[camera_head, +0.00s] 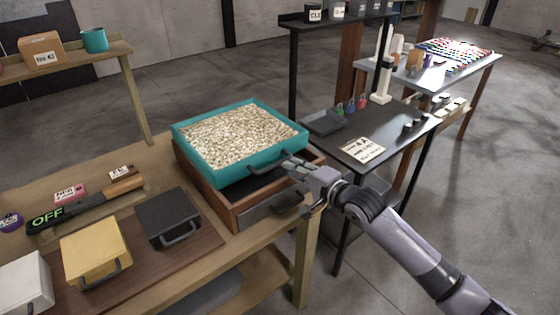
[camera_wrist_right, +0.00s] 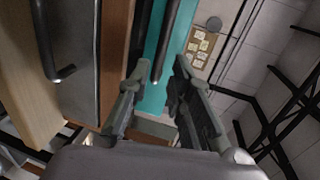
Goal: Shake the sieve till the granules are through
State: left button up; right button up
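The sieve (camera_head: 222,172) is a teal square tray filled with pale granules (camera_head: 240,135). It sits on a brown wooden box (camera_head: 222,207) with a dark grey drawer front (camera_head: 262,208). The sieve's dark front handle (camera_head: 268,167) also shows in the right wrist view (camera_wrist_right: 168,40). My right gripper (camera_head: 290,167) is at the right end of this handle. In the right wrist view my right gripper (camera_wrist_right: 160,66) has its fingers apart, with the handle in line with the gap; I cannot tell whether it lies between the fingertips. My left gripper is not in view.
On the wooden table, left of the box, are a black case (camera_head: 167,217), a yellow case (camera_head: 92,250), a white case (camera_head: 22,285) and a bar marked OFF (camera_head: 50,216). A dark table (camera_head: 390,135) with a tray (camera_head: 325,122) and sign (camera_head: 362,149) stands right.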

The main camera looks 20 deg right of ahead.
aim_at(280, 161)
jog(key=x, duration=0.6)
jog(key=shift+w+a, duration=0.15)
jog(key=shift+w, duration=0.2)
jog(key=shift+c, duration=0.4)
grip_shut()
jog(key=shift+f, duration=0.1)
